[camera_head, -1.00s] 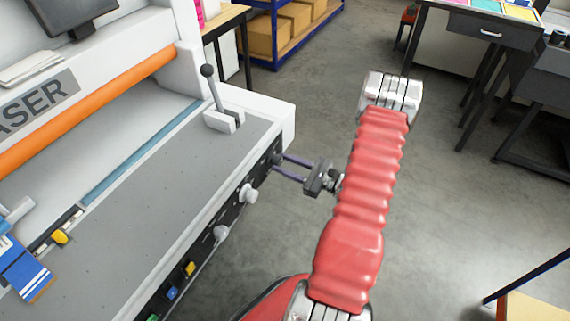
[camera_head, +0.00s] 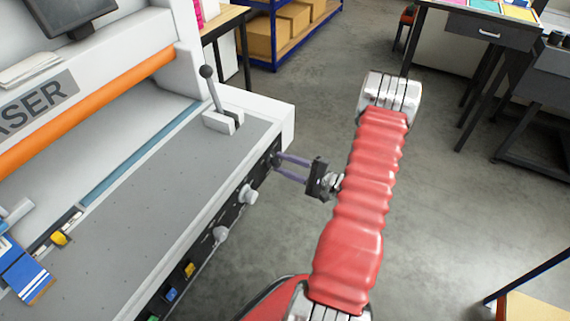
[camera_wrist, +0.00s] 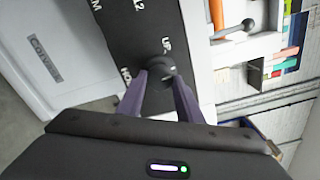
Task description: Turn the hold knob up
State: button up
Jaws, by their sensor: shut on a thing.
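The hold knob (camera_wrist: 160,65) is a small dark round knob on the black front strip of the machine, with a pale mark on its right side in the wrist view. An "UP" label sits just above it, and another label at its left is partly hidden by a finger. My gripper (camera_wrist: 161,77) is shut on the knob, with one purple finger on each side. In the head view my gripper (camera_head: 279,162) reaches left to the strip's far end, where the fingertips largely hide the knob.
The white machine (camera_head: 290,122) has a grey bed (camera_head: 150,195) and an upright black-ball lever (camera_head: 212,88). Pale knobs (camera_head: 247,194) and coloured buttons (camera_head: 189,269) line the same strip nearer me. Open floor lies right of my arm.

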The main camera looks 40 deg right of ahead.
jog(key=n, duration=0.5)
jog(key=shift+f+n, duration=0.1)
jog(key=shift+n, duration=0.2)
jog(key=n, duration=0.5)
jog(key=shift+s+a, duration=0.1)
jog(key=o, duration=1)
jog(key=shift+n, duration=0.3)
jog(key=shift+o, duration=0.2)
jog(key=v, duration=1.3)
jog(key=shift+s, duration=0.35)
